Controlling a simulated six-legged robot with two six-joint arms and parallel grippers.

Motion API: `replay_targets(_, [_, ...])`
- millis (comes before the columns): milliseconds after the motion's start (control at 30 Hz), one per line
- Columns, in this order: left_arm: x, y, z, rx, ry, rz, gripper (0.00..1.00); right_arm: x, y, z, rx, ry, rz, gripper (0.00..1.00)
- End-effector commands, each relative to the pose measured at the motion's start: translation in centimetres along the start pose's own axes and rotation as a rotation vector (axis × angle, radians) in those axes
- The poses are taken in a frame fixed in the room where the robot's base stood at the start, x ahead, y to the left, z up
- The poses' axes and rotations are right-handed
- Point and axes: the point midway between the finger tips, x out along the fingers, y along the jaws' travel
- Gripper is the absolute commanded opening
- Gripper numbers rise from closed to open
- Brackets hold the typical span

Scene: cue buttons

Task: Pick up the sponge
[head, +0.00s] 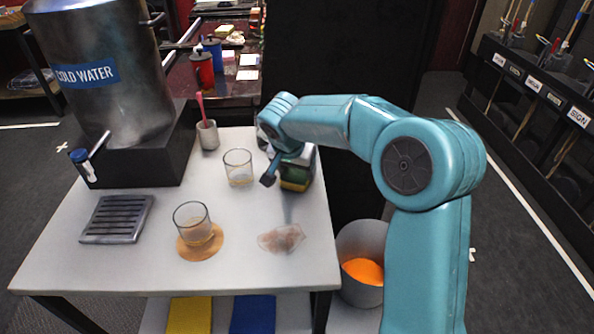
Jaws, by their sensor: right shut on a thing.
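The sponge (296,184), with a yellow band and a dark green band showing, is at the back right of the white table (130,265). My right gripper (277,172) is at the sponge and shut on it. The gripper and wrist hide part of the sponge. I cannot tell whether the sponge touches the table. My left gripper is not in view.
A pinkish-brown stain (281,239) lies in front. The cold water tank (105,90) is at the back left. A bin (347,245) stands right of the table.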

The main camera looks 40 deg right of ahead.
Motion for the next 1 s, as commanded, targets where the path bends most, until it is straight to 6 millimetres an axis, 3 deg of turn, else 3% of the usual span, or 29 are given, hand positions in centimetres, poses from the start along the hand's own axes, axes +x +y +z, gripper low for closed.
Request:
replay_targets(267, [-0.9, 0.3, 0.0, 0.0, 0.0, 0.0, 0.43, -4.5, -0.1, -1.9, 0.003, 0.004, -0.005, 0.35])
replay_targets(500, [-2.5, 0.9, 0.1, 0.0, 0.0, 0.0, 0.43, -11.6, -0.1, -4.8, 0.002, 0.004, -0.005, 0.35])
replay_targets(700, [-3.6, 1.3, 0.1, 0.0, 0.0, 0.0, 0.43, -16.0, -0.1, -6.6, 0.001, 0.002, -0.003, 0.35])
replay_targets(1000, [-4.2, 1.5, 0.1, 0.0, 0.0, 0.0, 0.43, -18.2, 0.0, -7.5, 0.0, 0.0, 0.0, 0.35])
